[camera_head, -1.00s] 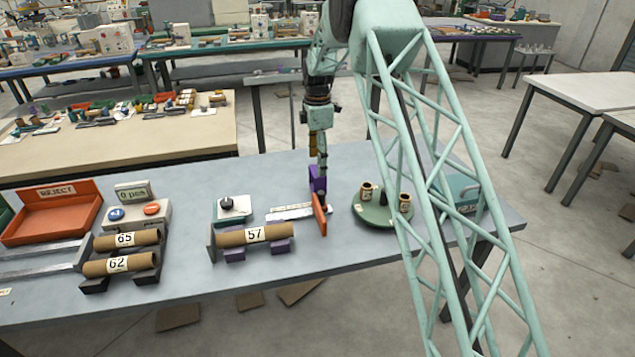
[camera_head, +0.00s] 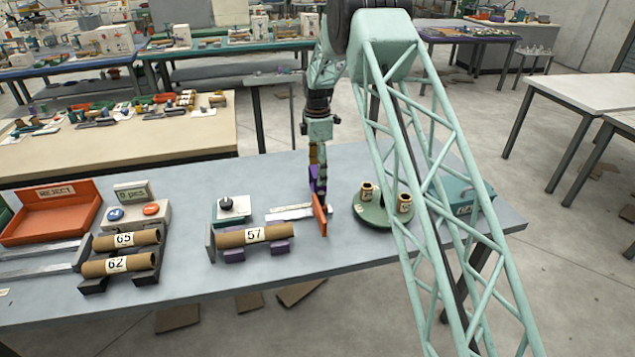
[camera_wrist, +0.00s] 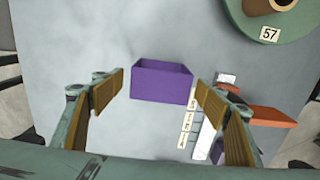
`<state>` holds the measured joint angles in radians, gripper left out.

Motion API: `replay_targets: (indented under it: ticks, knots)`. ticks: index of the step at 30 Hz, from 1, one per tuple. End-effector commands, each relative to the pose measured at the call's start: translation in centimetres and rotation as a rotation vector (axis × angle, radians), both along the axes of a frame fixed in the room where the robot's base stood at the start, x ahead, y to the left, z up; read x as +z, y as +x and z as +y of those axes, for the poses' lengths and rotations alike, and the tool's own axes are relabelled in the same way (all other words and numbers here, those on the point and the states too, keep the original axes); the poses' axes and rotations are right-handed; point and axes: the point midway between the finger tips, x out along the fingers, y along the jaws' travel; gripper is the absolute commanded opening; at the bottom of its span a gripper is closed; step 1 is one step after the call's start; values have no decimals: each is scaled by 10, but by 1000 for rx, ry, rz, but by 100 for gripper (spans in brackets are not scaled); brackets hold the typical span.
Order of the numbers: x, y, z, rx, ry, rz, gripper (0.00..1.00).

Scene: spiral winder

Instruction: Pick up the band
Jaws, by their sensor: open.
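My gripper (camera_wrist: 161,90) is open, pointing down over the table. In the wrist view its two brown-padded fingers stand left and right of a purple, open box-shaped piece (camera_wrist: 161,84), with a gap on each side. The purple piece also shows in the head view (camera_head: 314,186), just below my gripper (camera_head: 318,168) and partly hidden by it. I cannot tell whether this piece is the band or holds it. No other band can be made out.
An orange upright plate (camera_head: 320,214) and a white scale strip (camera_head: 288,214) are close by. A green round plate (camera_head: 372,220) with small tubes lies to the right. A tube marked 57 (camera_head: 275,233) rests on a stand to the left. Behind my gripper the tabletop is clear.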

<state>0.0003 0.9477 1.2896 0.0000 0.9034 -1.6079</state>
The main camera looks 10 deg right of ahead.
Motion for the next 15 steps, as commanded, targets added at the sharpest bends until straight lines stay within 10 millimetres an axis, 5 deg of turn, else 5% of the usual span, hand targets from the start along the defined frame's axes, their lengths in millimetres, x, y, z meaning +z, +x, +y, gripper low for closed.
replay_targets:
  ticks: [9,15]
  knots:
    - [-33,-1,0,0,0,1,67]
    - [-37,-1,0,0,0,1,67]
